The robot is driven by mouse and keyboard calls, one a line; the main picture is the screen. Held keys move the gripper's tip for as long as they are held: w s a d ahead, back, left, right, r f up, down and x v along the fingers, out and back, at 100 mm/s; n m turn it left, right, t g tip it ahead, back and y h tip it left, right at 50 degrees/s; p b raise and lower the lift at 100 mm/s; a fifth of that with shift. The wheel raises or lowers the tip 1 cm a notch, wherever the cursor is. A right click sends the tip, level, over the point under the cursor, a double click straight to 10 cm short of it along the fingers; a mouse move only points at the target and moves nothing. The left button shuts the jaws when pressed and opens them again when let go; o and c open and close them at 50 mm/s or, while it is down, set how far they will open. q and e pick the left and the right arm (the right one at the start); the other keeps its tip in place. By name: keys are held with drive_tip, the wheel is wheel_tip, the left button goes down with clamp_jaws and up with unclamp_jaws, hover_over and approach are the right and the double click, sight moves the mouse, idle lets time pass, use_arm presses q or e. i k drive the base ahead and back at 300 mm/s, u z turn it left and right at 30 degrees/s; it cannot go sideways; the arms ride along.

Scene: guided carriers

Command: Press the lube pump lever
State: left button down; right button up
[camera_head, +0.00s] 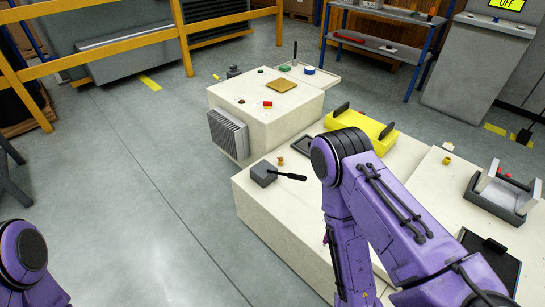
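A small dark grey box (263,174) stands on the near left part of the low cream block; it looks like the lube pump. Its black lever (291,177) sticks out to the right, close to level. My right arm comes up in front of the block, with its purple elbow to the right of the lever and its forearm pointing down. My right gripper is not visible. My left arm shows only as purple links at the bottom left corner, far from the pump, and its gripper is out of view.
The cream block (262,218) bears a yellow carrier (356,128) with black handles behind my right arm. A taller cream block (262,120) with a finned grey unit (228,134) stands behind. A grey frame (503,192) is at right. Floor at left is clear up to yellow rails (95,46).

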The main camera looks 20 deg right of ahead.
sight(291, 175)
drive_tip(key=z, duration=0.4)
drive_tip(key=i, duration=0.7)
drive_tip(key=z, duration=1)
drive_tip(key=i, duration=0.25)
drive_tip(key=z, duration=0.2)
